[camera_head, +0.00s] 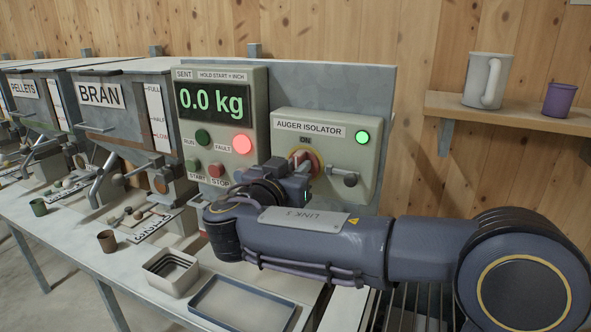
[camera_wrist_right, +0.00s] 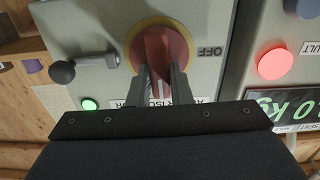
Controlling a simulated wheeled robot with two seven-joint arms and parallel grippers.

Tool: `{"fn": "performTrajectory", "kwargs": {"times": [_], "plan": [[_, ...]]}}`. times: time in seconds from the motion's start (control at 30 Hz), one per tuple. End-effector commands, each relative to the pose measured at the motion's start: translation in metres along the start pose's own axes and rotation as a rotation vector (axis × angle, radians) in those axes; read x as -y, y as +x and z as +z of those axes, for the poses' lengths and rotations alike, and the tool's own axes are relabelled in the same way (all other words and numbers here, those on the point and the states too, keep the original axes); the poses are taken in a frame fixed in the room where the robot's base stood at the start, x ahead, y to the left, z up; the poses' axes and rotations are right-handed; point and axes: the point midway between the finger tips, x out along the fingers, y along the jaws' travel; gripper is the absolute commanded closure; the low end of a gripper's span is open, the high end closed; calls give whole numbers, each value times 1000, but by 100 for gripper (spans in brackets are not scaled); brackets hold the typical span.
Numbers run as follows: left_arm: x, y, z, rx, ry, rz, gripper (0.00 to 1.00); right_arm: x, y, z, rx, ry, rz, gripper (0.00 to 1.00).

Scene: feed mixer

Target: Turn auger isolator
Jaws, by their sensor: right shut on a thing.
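The auger isolator is a red rotary handle (camera_head: 305,158) on a yellow disc, on a grey-green box (camera_head: 345,137) labelled AUGER ISOLATOR. The ON label sits above it. In the right wrist view, turned upside down, the red handle (camera_wrist_right: 165,45) stands upright in the picture, with the OFF label (camera_wrist_right: 210,51) to its right. My right gripper (camera_wrist_right: 162,78) is shut on the handle, one dark finger on each side. In the head view my right arm hides most of the gripper. My left gripper is not in view.
A lever with a dark knob (camera_wrist_right: 62,72) sits beside the handle. The box's green lamp (camera_head: 362,137) and the red FAULT lamp (camera_head: 242,144) are lit. The display (camera_head: 212,102) reads 0.0 kg. Trays (camera_head: 240,304) lie on the bench below. A shelf (camera_head: 510,112) holds a mug.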

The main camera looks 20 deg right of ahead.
Motion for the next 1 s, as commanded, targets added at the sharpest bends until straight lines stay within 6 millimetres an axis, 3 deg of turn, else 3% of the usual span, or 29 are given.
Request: {"fn": "performTrajectory", "kwargs": {"times": [0.5,1.0], "plan": [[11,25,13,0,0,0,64,4,-1,3,0,-377,-2,100],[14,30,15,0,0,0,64,9,0,4,0,-855,-1,100]]}}
